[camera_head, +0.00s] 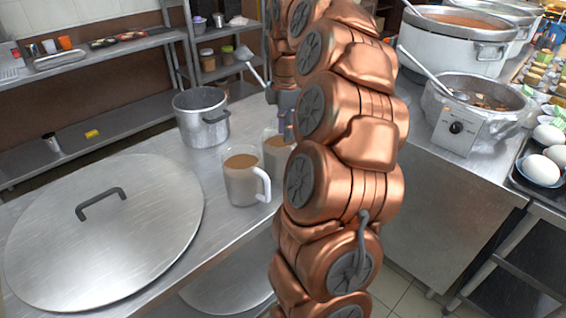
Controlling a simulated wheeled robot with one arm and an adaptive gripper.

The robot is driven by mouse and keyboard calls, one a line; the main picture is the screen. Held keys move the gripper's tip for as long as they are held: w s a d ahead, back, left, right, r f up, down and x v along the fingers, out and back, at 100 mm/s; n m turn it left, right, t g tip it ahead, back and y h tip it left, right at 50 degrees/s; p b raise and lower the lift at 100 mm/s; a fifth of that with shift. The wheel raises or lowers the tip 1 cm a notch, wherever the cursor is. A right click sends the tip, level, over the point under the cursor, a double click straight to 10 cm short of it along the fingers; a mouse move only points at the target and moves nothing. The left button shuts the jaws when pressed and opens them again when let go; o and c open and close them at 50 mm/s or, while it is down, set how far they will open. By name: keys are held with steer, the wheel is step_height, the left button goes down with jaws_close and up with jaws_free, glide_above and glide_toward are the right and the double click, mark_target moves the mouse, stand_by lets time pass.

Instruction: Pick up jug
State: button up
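A clear jug (241,187) with brown liquid and a white handle on its right stands upright on the metal table, left of my arm. A second similar jug (273,158) stands just behind it, partly hidden by my arm. My gripper (285,133) seems to point down at the second jug, with its dark finger parts near that jug's rim. My copper arm hides most of the gripper. I cannot tell whether it is open or touches the jug.
A large round lid (150,230) lies on the table at left. A metal pot (187,125) stands behind the jugs. At right, a counter holds a white cooker (458,138), a large pot (425,70) and a tray of eggs (520,185). Shelves (110,55) line the back.

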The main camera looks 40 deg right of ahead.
mark_target(287, 159)
steer(key=shift+s+f+p, duration=0.15)
steer(key=shift+f+p, duration=0.3)
steer(key=shift+f, duration=2.45)
steer(key=shift+s+f+p, duration=0.15)
steer(key=shift+f+p, duration=0.25)
steer(key=shift+f, duration=2.45)
steer(key=shift+d, duration=0.1)
jaws_close()
steer(key=shift+w, duration=0.1)
